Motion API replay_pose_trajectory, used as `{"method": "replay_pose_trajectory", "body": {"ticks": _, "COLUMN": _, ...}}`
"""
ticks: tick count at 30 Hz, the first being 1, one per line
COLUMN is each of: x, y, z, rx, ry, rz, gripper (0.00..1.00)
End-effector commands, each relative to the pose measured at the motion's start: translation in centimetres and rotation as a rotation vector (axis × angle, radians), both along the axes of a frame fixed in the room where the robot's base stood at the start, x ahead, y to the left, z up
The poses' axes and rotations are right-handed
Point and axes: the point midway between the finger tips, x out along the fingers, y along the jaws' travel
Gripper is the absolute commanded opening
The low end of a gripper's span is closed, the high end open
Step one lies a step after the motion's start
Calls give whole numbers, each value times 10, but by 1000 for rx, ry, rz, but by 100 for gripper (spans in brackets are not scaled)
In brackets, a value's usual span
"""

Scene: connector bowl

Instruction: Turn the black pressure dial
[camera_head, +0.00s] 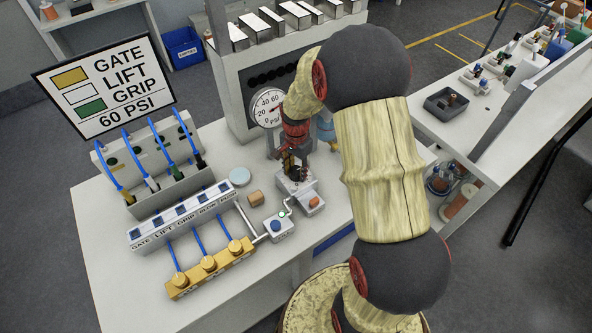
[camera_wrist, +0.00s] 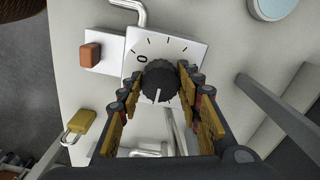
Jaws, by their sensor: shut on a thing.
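The black pressure dial (camera_wrist: 161,82) is a ribbed knob with a white pointer line, on a white square plate with tick marks and a 0. In the wrist view the line points toward the bottom of the picture. My gripper (camera_wrist: 160,88) has its fingers on both sides of the dial and is shut on it. In the head view my gripper (camera_head: 292,162) comes down over the dial and largely hides it. A round white gauge (camera_head: 267,110) marked PSI stands behind; its needle is too small to read surely. A sign (camera_head: 105,85) reads 60 PSI.
An orange-red block switch (camera_wrist: 90,53) sits beside the dial plate, with a brass padlock (camera_wrist: 78,124) nearby. A labelled valve bank (camera_head: 185,215), a yellow manifold (camera_head: 210,268) with blue tubes and a small wooden block (camera_head: 256,198) stand to the left.

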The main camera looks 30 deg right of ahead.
Motion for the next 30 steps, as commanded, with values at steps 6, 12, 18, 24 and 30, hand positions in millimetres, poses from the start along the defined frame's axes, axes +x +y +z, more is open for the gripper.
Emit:
{"method": "replay_pose_trajectory", "body": {"ticks": 6, "x": 0, "y": 0, "z": 0, "rx": 0, "ry": 0, "rz": 41, "gripper": 10}}
{"method": "replay_pose_trajectory", "body": {"ticks": 12, "x": 0, "y": 0, "z": 1, "rx": 0, "ry": 0, "rz": 152, "gripper": 10}}
{"method": "replay_pose_trajectory", "body": {"ticks": 18, "x": 0, "y": 0, "z": 1, "rx": 1, "ry": 0, "rz": 324, "gripper": 10}}
{"method": "replay_pose_trajectory", "body": {"ticks": 24, "x": 0, "y": 0, "z": 1, "rx": 0, "ry": 0, "rz": 515, "gripper": 10}}
{"method": "replay_pose_trajectory", "body": {"ticks": 30, "x": 0, "y": 0, "z": 0, "rx": 0, "ry": 0, "rz": 698, "gripper": 10}}
